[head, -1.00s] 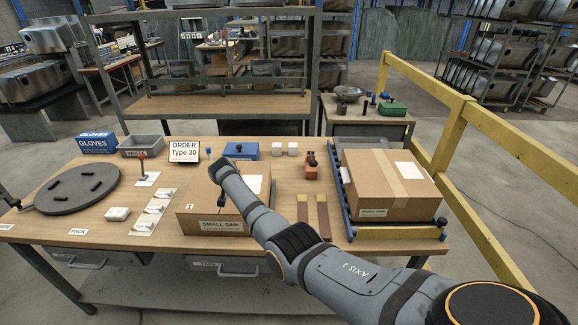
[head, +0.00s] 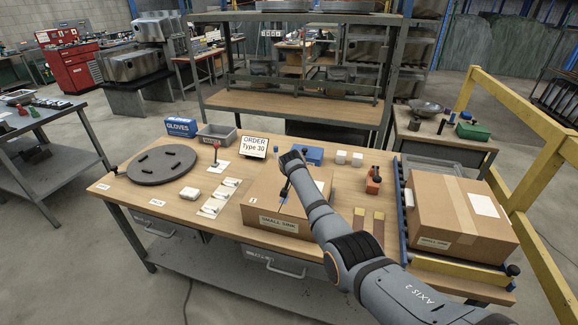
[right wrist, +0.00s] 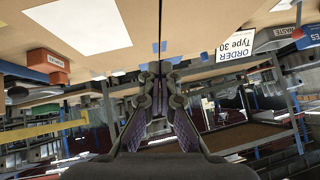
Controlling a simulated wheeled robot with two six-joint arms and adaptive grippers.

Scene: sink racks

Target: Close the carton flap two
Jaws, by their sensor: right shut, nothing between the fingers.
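The brown carton labelled SMALL SINK (head: 278,224) stands at the front middle of the workbench, with a white sheet on its top. My right arm reaches over it from the lower right and hides part of the top. My right gripper (head: 284,197) points down at the carton's top. In the right wrist view the picture is upside down; the right gripper (right wrist: 157,70) has its fingers together and empty, close to the carton's top (right wrist: 180,20). Whether the fingers touch it, and how each flap lies, I cannot tell. My left gripper is out of view.
A second, taped carton (head: 460,212) sits on a roller stand at right. An order sign (head: 254,146), a blue box (head: 308,153), white blocks and an orange tool (head: 373,180) stand behind or beside the first carton. A dark round turntable (head: 162,165) is at left.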

